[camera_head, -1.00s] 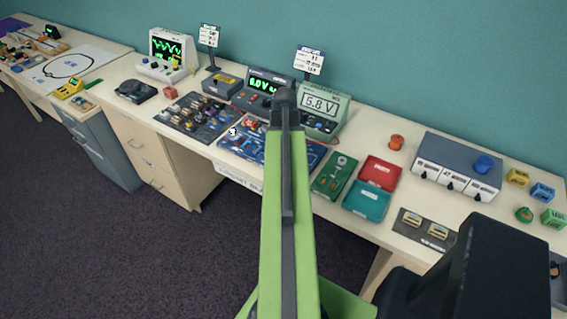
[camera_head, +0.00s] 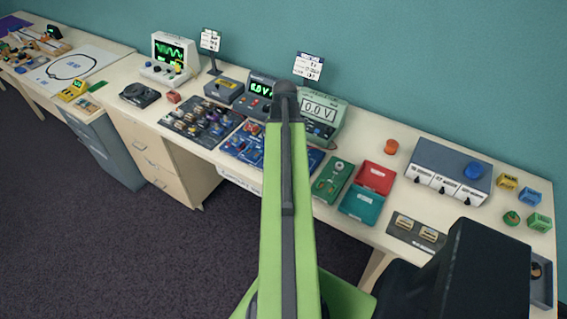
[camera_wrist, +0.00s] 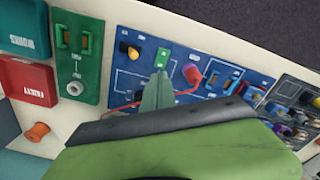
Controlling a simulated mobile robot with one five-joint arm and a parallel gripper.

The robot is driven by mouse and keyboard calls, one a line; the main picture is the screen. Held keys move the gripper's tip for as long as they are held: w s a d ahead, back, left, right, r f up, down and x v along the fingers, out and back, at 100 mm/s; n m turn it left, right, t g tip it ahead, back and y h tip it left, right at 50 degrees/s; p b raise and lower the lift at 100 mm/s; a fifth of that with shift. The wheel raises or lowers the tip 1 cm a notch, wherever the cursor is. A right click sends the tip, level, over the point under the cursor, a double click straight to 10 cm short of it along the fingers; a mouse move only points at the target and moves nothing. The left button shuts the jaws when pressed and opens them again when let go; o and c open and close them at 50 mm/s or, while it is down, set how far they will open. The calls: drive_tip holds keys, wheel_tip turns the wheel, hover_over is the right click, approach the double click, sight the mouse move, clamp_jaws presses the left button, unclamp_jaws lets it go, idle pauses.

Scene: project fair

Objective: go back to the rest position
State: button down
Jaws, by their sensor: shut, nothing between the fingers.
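My gripper (camera_wrist: 160,80) shows in the wrist view as a grey-green wedge, its fingers shut and empty. It is over the blue circuit board (camera_wrist: 215,82), in front of a small green block (camera_wrist: 162,57) on that board. I cannot tell whether it touches anything. In the head view my green arm reaches out over the workbench (camera_head: 405,215) and hides the gripper. The blue board also shows beside the arm in the head view (camera_head: 240,150).
The power supply (camera_head: 262,90) and the meter (camera_head: 320,110) stand behind the arm. Right of the arm are a green board (camera_head: 333,182), a red tray (camera_head: 375,177), a teal tray (camera_head: 362,205) and a grey box (camera_head: 447,165). Dark carpet lies in front.

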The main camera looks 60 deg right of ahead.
idle(0.4)
drive_tip(key=w+a+f+n+b, duration=0.2)
drive_tip(key=w+a+n, duration=0.3)
drive_tip(key=w+a, duration=1.4)
drive_tip(key=w+a+n, duration=0.2)
drive_tip(key=a+n, duration=0.5)
drive_tip(key=a, duration=2.3)
drive_tip(key=shift+w+f+b, duration=0.35)
drive_tip(key=shift+b, duration=0.1)
